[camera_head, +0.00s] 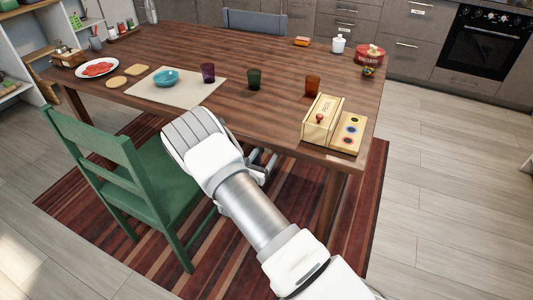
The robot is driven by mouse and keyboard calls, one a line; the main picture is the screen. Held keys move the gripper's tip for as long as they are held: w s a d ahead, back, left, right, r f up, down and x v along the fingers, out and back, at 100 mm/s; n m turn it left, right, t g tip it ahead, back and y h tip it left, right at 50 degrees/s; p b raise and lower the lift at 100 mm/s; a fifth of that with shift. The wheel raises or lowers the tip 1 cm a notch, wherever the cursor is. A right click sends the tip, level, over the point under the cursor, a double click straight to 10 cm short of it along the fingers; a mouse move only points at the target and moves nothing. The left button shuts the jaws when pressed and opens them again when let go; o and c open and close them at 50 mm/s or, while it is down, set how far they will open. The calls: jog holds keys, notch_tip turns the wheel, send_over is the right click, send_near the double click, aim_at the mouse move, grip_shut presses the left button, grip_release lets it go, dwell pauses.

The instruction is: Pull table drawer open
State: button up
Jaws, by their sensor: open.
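The brown wooden table (225,65) fills the middle of the head view. My white arm reaches up from the bottom right to the table's near edge. My gripper (263,163) shows partly behind my arm, just below the near edge of the tabletop. Its grey fingers are apart, and I see nothing between them. A small cream wooden box (322,122) with a red knob stands on the table's near right part, to the right of my gripper and apart from it. No drawer front or handle in the table itself can be made out; my arm hides part of the near edge.
A green chair (130,165) stands close on the left of my arm. A wooden tray with coloured discs (349,133) lies beside the box. Cups, a teal bowl (166,77) and a plate stand on the table. Grey floor (450,190) is clear at right.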

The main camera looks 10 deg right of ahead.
jog(key=shift+c, duration=0.3)
grip_shut()
dwell(1.1)
